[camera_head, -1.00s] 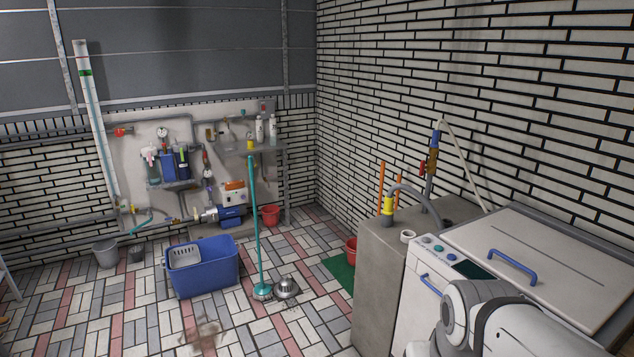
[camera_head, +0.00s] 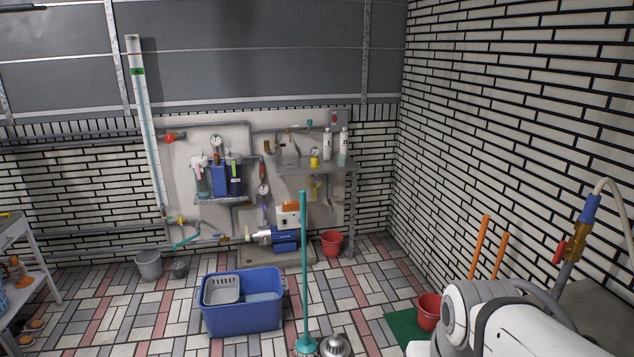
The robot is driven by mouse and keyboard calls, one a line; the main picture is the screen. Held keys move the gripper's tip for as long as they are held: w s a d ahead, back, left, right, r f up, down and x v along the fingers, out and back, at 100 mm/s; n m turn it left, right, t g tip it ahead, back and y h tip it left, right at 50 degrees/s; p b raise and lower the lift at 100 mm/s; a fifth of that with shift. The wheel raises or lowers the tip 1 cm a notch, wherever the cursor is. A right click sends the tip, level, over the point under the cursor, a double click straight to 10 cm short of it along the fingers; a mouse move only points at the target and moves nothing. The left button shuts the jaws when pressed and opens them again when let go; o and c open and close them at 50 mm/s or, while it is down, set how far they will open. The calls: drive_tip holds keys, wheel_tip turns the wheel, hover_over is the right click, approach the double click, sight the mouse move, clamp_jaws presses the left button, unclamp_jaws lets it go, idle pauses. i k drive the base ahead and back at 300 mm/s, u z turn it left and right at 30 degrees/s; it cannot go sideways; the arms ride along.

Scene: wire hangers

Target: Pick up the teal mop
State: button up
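The teal mop (camera_head: 304,265) stands upright on the tiled floor, a little right of the picture's middle. Its long teal handle rises in front of the wall panel, and its round head is at the bottom edge of the picture. A silver metal dome-shaped thing (camera_head: 335,345) is just right of the mop head, partly cut off by the frame. A white and grey link of my own arm shows at the lower right. My gripper is not in this view.
A blue tub (camera_head: 242,312) with a grey basket (camera_head: 222,289) is left of the mop. A red bucket (camera_head: 331,243) stands behind, another red bucket (camera_head: 429,311) at right on a green mat (camera_head: 403,328). A grey bucket (camera_head: 149,264) and a shelf table (camera_head: 25,262) are left.

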sight(306, 346)
drive_tip(key=u, duration=0.45)
drive_tip(key=i, duration=1.55)
drive_tip(key=u, duration=0.6)
drive_tip(key=i, duration=0.8)
drive_tip(key=z, duration=0.1)
drive_tip(key=k, duration=0.6)
drive_tip(key=u, duration=0.1)
